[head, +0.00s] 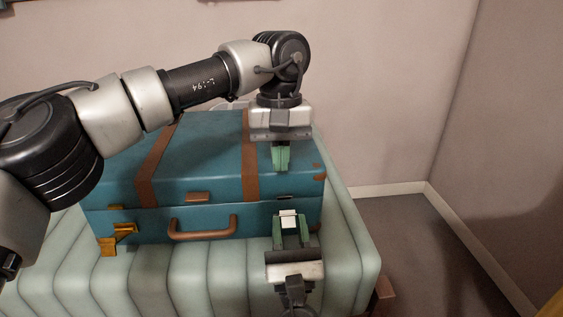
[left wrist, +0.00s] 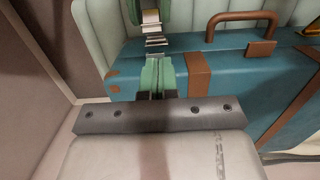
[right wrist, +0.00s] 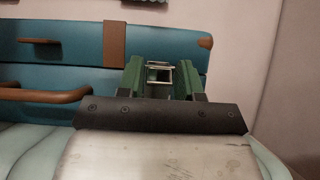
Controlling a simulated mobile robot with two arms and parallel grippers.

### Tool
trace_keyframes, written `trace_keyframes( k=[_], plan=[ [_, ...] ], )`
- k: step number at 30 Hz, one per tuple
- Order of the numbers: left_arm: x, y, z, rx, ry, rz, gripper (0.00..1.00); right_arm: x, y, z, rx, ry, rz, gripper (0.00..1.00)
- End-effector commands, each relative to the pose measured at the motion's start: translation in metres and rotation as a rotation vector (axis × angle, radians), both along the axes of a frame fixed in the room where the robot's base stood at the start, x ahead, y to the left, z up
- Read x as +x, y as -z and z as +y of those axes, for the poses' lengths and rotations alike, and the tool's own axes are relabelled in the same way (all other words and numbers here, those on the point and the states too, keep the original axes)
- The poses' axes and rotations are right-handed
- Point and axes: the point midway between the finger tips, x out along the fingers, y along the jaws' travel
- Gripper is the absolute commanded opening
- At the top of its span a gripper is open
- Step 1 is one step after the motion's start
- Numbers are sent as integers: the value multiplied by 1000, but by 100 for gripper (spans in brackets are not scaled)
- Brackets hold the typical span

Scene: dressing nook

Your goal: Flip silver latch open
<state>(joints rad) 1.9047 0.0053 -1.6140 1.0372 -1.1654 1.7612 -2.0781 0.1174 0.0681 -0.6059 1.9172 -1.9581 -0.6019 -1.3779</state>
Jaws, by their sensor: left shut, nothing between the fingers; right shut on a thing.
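The silver latch (head: 288,213) is at the right front of the blue suitcase (head: 215,150), below the lid seam. It also shows in the left wrist view (left wrist: 152,28) and the right wrist view (right wrist: 158,74). My right gripper (head: 289,222) is in front of the suitcase, its green fingers shut on the silver latch, one on each side. The latch appears to stick out from the front; its exact angle is hard to tell. My left gripper (head: 280,162) is shut and empty, pointing down over the right end of the lid, just behind the latch.
The suitcase lies closed on a pale green tufted bench (head: 190,275). A brown handle (head: 203,232) and gold hardware (head: 122,229) are on its front, left of the silver latch. Brown straps (head: 250,160) cross the lid. A wall stands behind; open floor (head: 410,230) is to the right.

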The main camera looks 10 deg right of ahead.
Motion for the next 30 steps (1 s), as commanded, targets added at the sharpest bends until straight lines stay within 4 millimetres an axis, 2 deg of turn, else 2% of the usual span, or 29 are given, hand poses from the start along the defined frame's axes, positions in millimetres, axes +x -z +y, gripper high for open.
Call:
trace_keyframes(
  k=[6, 12, 17, 30],
  plan=[
    [-5, 42, 0, 0, 0, 4, 0, 0, 1, 0, -1, -2, 3, 0],
    [-8, 69, 0, -1, -1, 3, 0, 0, 1, 0, -1, -2, 3, 0],
    [-9, 78, 0, -3, -1, 3, 0, 0, 1, 0, -1, -2, 3, 0],
    [-14, 83, 0, -2, -1, 5, 0, 0, 1, 1, -1, -2, 3, 0]
  ],
)
